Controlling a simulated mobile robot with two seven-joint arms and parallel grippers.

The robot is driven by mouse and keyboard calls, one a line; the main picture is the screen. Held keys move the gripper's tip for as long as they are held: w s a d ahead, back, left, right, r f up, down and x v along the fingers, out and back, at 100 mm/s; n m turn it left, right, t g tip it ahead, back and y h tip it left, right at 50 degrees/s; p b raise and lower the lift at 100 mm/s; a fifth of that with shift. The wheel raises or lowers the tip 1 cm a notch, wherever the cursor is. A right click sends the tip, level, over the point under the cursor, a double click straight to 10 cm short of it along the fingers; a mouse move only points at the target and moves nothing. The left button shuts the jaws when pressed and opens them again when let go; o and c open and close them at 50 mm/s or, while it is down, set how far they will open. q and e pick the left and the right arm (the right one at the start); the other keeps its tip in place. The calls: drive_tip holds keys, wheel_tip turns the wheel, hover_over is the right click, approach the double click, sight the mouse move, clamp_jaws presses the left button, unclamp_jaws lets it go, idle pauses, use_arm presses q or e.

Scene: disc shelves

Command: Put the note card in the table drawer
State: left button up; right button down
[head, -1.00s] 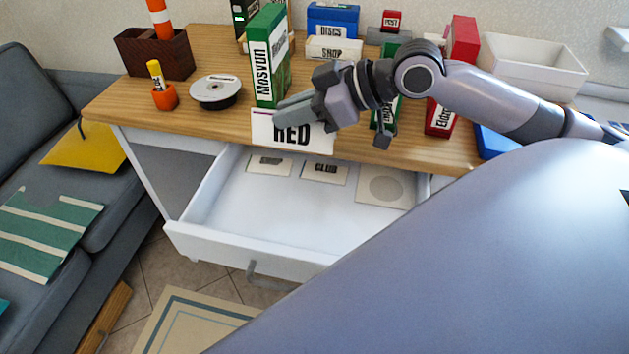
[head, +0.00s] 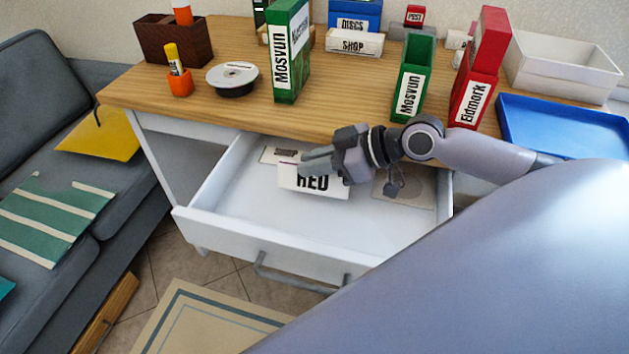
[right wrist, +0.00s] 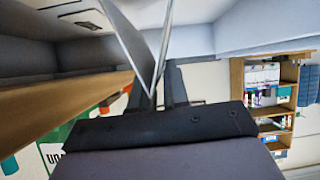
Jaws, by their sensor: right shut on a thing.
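The white note card (head: 313,183) has "RED" in black and a thin purple line at its top left. My right gripper (head: 305,167) is shut on its upper edge and holds it over the open table drawer (head: 240,214). In the head view the card seems to be at about the drawer's rim height or within it; its exact height is hard to tell. In the right wrist view the thin pale card (right wrist: 143,50) stands out from the jaws. The drawer is white, pulled out, with a grey handle (head: 300,278). My left gripper is not in view.

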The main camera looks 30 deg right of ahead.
sight(315, 180)
drive_tip(key=shift+f+b, duration=0.4)
drive_tip(key=shift+f, duration=1.8)
drive_tip(key=c, duration=1.1)
unclamp_jaws()
drive_tip(key=shift+o, duration=0.2)
drive_tip(key=shift+v, duration=3)
drive_tip(key=p+v, duration=0.3)
drive_tip(key=v, duration=0.3)
drive_tip(key=shift+r, duration=0.1)
